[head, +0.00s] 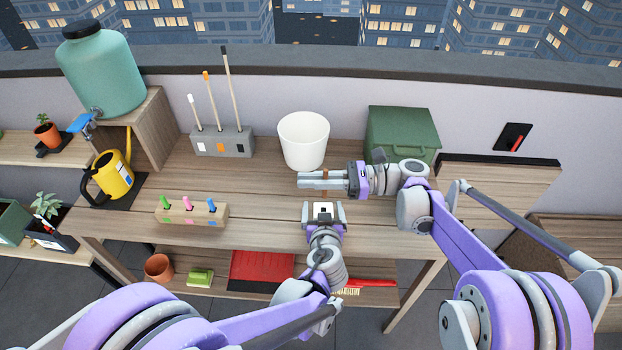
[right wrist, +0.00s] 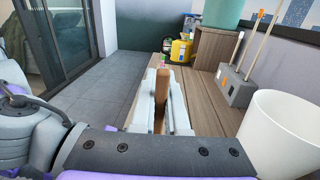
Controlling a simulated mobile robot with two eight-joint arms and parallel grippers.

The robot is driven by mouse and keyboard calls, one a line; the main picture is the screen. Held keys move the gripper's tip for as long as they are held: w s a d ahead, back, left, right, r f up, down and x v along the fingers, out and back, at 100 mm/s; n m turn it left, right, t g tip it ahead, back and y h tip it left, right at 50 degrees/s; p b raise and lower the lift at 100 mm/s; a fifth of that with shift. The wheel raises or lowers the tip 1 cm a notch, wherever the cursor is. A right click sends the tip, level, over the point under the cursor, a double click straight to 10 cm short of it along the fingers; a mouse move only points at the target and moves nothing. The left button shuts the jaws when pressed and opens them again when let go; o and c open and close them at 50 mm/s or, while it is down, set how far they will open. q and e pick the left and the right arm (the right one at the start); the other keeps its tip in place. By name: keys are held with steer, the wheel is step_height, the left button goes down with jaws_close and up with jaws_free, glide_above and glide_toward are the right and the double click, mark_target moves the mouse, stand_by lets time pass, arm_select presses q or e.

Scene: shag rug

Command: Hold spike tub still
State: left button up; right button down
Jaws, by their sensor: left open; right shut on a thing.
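A white tub (head: 303,141) stands upright at the back of the wooden table (head: 265,190); it also shows at the right of the right wrist view (right wrist: 288,130). No spikes show on it. My right gripper (head: 308,180) is just in front of the tub, apart from it, pointing left. It is shut on a brown wooden piece (right wrist: 161,100), mostly hidden by the fingers in the head view. My left gripper (head: 323,210) is open near the table's front edge, below the right one, with nothing seen held.
A grey block (head: 223,142) with upright sticks stands left of the tub, a green box (head: 402,138) right. A wooden block (head: 191,212) with coloured pegs lies front left. A yellow watering can (head: 114,175) stands at far left. The table's middle left is clear.

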arm_select(q)
steer(key=v, duration=1.2)
steer(key=shift+s, duration=0.1)
